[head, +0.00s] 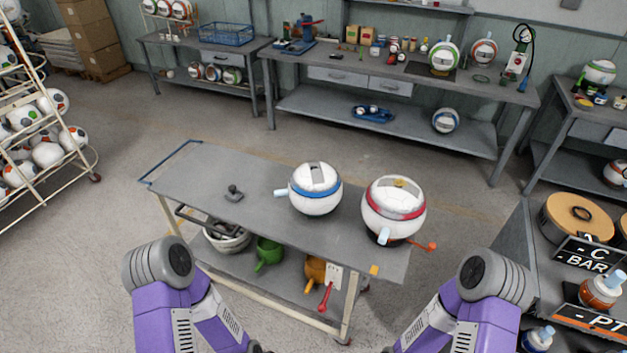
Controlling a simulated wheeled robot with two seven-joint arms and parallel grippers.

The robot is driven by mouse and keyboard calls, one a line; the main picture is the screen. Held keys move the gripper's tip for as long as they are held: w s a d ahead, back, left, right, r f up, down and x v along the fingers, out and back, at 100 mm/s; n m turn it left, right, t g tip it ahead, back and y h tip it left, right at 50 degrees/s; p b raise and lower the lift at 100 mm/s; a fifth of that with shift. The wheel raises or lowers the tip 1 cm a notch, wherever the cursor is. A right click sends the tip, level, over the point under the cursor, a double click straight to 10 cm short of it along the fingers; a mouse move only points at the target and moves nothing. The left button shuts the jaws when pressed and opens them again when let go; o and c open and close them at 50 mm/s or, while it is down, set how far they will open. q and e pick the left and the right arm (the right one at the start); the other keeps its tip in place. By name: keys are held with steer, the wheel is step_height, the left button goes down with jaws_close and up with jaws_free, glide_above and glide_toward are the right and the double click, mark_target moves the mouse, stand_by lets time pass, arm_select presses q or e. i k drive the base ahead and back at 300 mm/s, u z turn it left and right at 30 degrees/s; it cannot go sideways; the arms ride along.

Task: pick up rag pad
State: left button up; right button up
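A small dark grey piece with a rounded knob (233,193) lies on the left half of the cart's grey top (190,180). It may be the rag pad, but it is too small to tell surely. Nothing touches it. My two purple arms show at the bottom, bent with their grey joints upward and their forearms running down towards the bottom middle. Both grippers are beyond the picture's lower edge, well away from the grey piece.
A white ball-shaped pot with a blue band (316,188) and one with a red band (394,207) stand on the cart's right half. The lower shelf holds a white bowl (227,238) and green (268,252) and orange pots. A sign-covered table (540,262) stands at right. Open floor lies left.

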mark_target(234, 195)
steer(key=u, duration=1.8)
steer(key=i, duration=2)
steer(key=z, duration=1.95)
